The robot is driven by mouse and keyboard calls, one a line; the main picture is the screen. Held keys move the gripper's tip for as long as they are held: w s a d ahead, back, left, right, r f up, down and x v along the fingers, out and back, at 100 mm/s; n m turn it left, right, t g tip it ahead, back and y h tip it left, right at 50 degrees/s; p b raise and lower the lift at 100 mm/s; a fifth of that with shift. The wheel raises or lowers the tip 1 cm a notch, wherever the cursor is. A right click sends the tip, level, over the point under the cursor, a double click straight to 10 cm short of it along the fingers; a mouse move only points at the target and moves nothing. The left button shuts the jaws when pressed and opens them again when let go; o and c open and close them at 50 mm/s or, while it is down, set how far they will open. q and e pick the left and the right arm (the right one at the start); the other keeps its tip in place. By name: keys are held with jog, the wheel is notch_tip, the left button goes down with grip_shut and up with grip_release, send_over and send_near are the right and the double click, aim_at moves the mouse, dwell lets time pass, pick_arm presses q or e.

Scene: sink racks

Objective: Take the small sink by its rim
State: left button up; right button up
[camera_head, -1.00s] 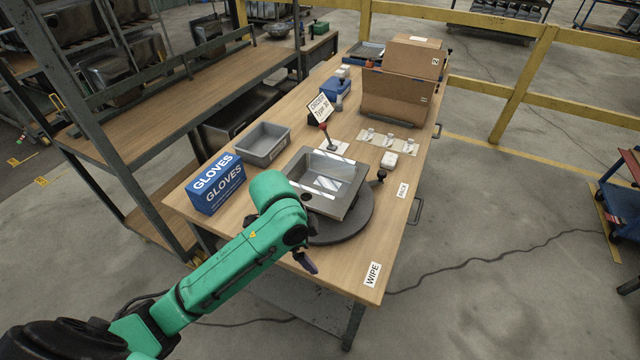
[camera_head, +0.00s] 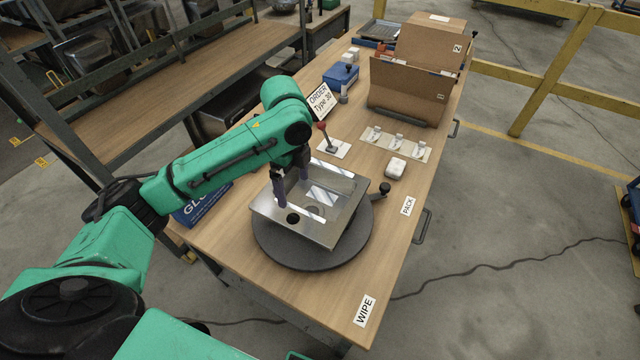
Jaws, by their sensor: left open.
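The small sink (camera_head: 342,226) is a shiny steel basin with a flat rim and a dark round hole near its front left. It rests on a dark round turntable (camera_head: 290,255) on the wooden table. My left gripper (camera_head: 291,188) points down at the sink's far left side, with its two dark fingers apart. The fingers appear to be at or just above the rim; I cannot tell whether they touch it. My left arm covers the area behind and left of the sink. My right gripper is not in view.
The blue gloves box (camera_head: 195,208) is partly behind my arm. An order sign (camera_head: 319,101), a red-knobbed lever (camera_head: 327,140), a white block (camera_head: 396,167) and cardboard boxes (camera_head: 410,90) stand farther back. The table's front right, by the WIPE label (camera_head: 364,310), is clear.

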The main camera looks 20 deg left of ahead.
aim_at(294, 216)
pick_arm(q)
jog(key=s+f, duration=0.1)
jog(key=f, duration=0.1)
jog(key=f+p, duration=0.1)
jog(key=f, duration=0.1)
jog(key=s+f, duration=0.1)
jog(key=f, duration=0.1)
jog(key=shift+s+f, duration=0.3)
jog(key=shift+f, duration=0.1)
jog(key=f, duration=0.2)
jog(key=f+p, duration=0.1)
jog(key=f, duration=0.1)
jog(key=w+f+p, duration=0.1)
jog(key=shift+d+f, duration=0.1)
jog(key=shift+f, duration=0.65)
jog(key=shift+s, duration=0.15)
jog(key=c, duration=1.4)
jog(key=shift+w, duration=0.2)
grip_shut()
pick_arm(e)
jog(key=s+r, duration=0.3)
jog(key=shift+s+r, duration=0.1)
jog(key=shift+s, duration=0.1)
pick_arm(q)
jog(key=shift+r, duration=0.1)
